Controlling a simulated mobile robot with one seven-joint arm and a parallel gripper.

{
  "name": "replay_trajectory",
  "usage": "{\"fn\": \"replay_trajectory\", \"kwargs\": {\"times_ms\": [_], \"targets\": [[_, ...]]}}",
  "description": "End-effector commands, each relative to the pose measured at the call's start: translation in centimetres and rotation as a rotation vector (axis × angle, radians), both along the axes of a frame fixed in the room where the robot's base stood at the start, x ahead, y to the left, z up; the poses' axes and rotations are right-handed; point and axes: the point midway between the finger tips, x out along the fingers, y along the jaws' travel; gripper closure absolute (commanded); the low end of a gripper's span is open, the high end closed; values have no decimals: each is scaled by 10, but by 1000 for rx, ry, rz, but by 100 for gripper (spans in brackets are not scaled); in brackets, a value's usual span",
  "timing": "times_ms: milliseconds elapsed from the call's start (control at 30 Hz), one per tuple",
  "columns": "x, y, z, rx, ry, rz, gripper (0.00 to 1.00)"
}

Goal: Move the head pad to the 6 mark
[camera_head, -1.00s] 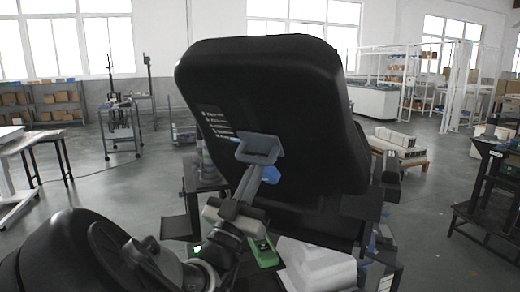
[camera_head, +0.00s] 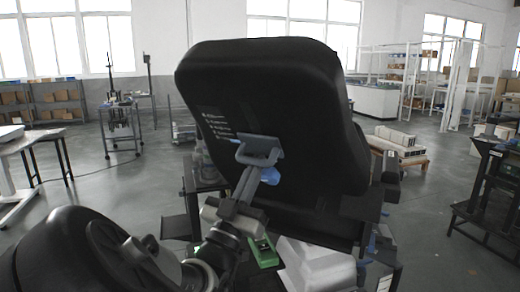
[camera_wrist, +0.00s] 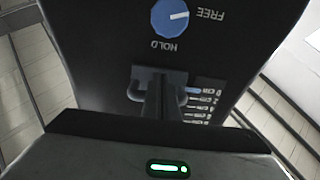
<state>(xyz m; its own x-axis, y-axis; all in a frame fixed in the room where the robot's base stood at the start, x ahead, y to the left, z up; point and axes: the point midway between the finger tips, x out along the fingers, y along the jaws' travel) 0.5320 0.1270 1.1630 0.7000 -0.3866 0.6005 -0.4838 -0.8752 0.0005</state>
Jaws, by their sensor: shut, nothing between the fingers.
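The head pad (camera_head: 275,90) is a large black cushioned block, tilted, in the middle of the head view. A grey bracket handle (camera_head: 262,147) sits on its face; the wrist view also shows this handle (camera_wrist: 138,88). A blue knob (camera_wrist: 170,18) marked FREE and HOLD has its white pointer towards FREE. A printed scale (camera_wrist: 203,108) lies beside the handle, with one row blue; its numbers are too small to read. My gripper (camera_head: 257,163) has its fingers together at the handle, and they cover part of it. Whether they touch it I cannot tell.
A dark frame stands below the pad, with a green part (camera_head: 263,252) and a pale grey block (camera_head: 315,268) near my arm. A table (camera_head: 30,140) stands at the left and a dark workbench (camera_head: 490,185) at the right.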

Motion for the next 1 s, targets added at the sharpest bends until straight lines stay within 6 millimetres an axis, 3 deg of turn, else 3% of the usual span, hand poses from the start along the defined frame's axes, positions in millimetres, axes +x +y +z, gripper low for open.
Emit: {"fn": "replay_trajectory", "kwargs": {"times_ms": [1000], "targets": [[-9, 5, 15, 0, -4, -1, 100]]}}
